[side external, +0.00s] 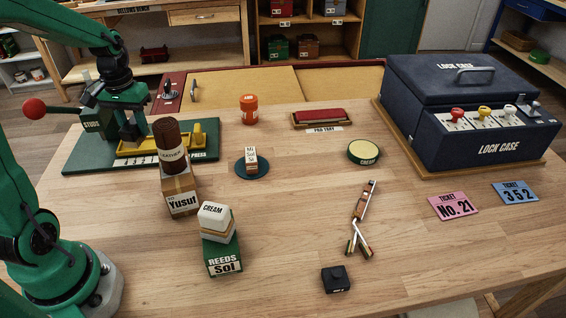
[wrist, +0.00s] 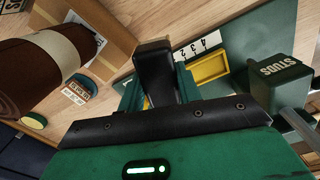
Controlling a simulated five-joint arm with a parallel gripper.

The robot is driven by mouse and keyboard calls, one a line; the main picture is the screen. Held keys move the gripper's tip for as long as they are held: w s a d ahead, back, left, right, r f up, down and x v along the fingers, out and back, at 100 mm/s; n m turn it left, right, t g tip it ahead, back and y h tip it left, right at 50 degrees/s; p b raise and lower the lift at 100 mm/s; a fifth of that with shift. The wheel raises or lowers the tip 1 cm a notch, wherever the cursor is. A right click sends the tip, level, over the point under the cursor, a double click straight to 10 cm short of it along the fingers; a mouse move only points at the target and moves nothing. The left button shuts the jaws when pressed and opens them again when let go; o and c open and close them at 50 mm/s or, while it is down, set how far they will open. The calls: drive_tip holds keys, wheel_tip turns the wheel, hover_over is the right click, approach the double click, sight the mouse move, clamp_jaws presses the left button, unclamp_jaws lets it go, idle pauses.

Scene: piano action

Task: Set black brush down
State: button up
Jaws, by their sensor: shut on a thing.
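My gripper (side external: 130,126) is at the back left in the side external view, low over the green board with the yellow tray (side external: 188,147). It is shut on a dark piece, which I take to be the black brush (wrist: 155,72), upright between the green fingers in the wrist view. Most of the brush is hidden by the fingers in the side external view. The yellow tray also shows in the wrist view (wrist: 209,68), just beyond the fingers to the right. I cannot tell whether the brush touches the board.
A brown leather roll (side external: 172,145) stands on the Yusuf box (side external: 181,189), close beside my gripper. A green STUDS box (side external: 98,124) is on its other side. A red-knobbed lever (side external: 36,108) sticks out at left.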

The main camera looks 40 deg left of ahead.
drive_tip(key=w+d+r+m, duration=0.2)
drive_tip(key=w+d, duration=0.3)
drive_tip(key=d, duration=0.3)
drive_tip(key=w+d+r+m, duration=0.2)
drive_tip(key=w+d+m, duration=0.1)
drive_tip(key=d, duration=0.6)
drive_tip(key=shift+w+r+m, duration=0.3)
drive_tip(key=shift+w+r, duration=0.05)
drive_tip(key=shift+w, duration=0.55)
drive_tip(key=w+d+f+m, duration=0.1)
drive_tip(key=d+f+m, duration=0.3)
drive_tip(key=d, duration=0.6)
drive_tip(key=w+d+f+m, duration=0.1)
drive_tip(key=d+f+m, duration=0.3)
drive_tip(key=d, duration=0.6)
drive_tip(key=shift+m, duration=0.5)
drive_tip(key=w+a+f, duration=0.1)
drive_tip(key=w+a, duration=0.1)
drive_tip(key=a, duration=0.1)
drive_tip(key=w+a+f, duration=0.2)
drive_tip(key=w+a, duration=0.1)
drive_tip(key=w+a+f, duration=0.2)
drive_tip(key=a, duration=0.1)
drive_tip(key=shift+w+f, duration=0.25)
drive_tip(key=shift+w, duration=0.1)
drive_tip(key=shift+d+f, duration=0.1)
drive_tip(key=shift+f, duration=1.9)
drive_tip(key=shift+f, duration=0.15)
